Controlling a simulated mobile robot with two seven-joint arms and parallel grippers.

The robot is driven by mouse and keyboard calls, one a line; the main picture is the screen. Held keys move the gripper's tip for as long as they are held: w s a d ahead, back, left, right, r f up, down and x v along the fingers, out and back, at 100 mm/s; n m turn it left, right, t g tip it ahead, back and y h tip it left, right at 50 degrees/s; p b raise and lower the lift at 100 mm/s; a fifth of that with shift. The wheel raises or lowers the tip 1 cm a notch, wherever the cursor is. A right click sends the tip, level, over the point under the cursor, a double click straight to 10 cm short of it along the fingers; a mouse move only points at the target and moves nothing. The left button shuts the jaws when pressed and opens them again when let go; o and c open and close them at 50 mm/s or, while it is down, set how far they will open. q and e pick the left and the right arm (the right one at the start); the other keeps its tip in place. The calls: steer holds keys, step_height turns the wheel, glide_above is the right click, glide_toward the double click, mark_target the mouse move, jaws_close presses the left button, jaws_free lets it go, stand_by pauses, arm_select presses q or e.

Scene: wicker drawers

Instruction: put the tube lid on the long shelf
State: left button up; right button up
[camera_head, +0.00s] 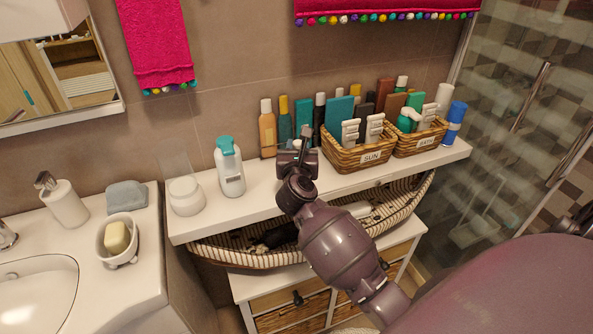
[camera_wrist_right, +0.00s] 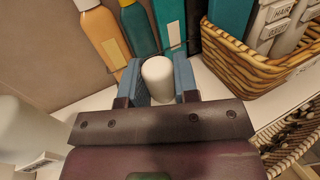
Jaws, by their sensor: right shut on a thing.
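My right gripper (camera_head: 297,145) is over the long white shelf (camera_head: 265,197), near its back edge and left of the SUN basket. In the right wrist view, the gripper (camera_wrist_right: 160,82) is shut on a small white rounded lid (camera_wrist_right: 158,70), with one blue-grey finger on each side. The lid looks upright. I cannot tell whether the lid touches the shelf. My left gripper is not in view.
An orange bottle (camera_head: 267,128) and several other bottles stand behind the gripper. The SUN basket (camera_head: 350,158) and BATH basket (camera_head: 420,143) fill the right side. A white bottle with teal cap (camera_head: 230,170) and a white jar (camera_head: 185,196) stand left. Bare shelf lies between.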

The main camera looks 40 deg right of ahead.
steer(key=shift+f+b, duration=0.95)
steer(key=shift+f, duration=2.2)
steer(key=shift+f, duration=0.2)
steer(key=o, duration=0.9)
steer(key=shift+r, duration=0.1)
